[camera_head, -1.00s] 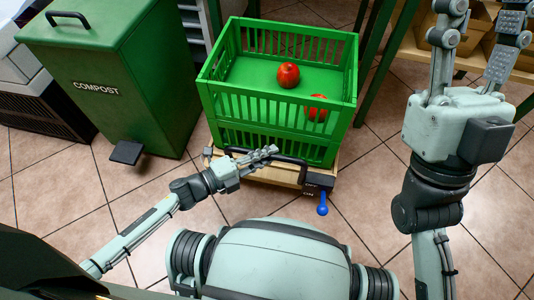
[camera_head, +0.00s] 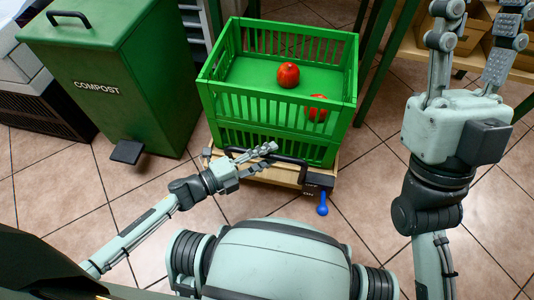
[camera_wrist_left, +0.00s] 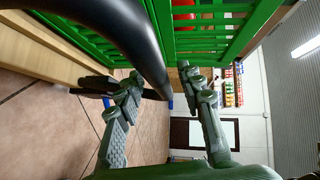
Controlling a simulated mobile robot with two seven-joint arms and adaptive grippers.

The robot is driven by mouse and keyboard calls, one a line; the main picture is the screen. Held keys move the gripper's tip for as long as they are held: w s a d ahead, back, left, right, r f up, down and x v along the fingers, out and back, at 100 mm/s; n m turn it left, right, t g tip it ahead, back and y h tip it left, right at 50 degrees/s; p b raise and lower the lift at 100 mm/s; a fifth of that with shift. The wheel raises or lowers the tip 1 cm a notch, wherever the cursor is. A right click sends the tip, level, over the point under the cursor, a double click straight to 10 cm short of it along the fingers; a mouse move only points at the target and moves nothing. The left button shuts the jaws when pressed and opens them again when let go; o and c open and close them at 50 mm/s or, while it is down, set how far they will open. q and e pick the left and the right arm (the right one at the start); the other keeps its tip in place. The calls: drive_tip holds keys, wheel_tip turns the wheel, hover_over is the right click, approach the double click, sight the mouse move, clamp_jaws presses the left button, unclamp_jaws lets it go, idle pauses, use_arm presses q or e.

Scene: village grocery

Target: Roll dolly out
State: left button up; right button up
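The dolly (camera_head: 283,178) is a low wooden platform on the tiled floor with a black bar handle (camera_head: 290,158) at its near side. A blue lever (camera_head: 322,204) sticks out near its right corner, by a dark plate with small lettering. Green crates (camera_head: 235,105) stand on the dolly. My left gripper (camera_head: 262,158) is at the handle's left part. In the left wrist view the black handle (camera_wrist_left: 125,45) runs between the spread fingers (camera_wrist_left: 165,88); whether they touch it I cannot tell. My right gripper (camera_head: 482,30) is open, empty and raised at the right.
A green compost bin (camera_head: 110,90) with a pedal (camera_head: 126,152) stands left of the dolly. Two red fruits (camera_head: 288,75) lie in the top crate. Green table legs (camera_head: 375,70) stand close behind and right. The tiled floor (camera_head: 70,190) in front is clear.

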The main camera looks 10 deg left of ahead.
use_arm(q)
drive_tip(key=v, duration=1.1)
drive_tip(key=shift+s+a, duration=0.2)
drive_tip(key=shift+a, duration=0.15)
drive_tip(key=shift+a, duration=0.1)
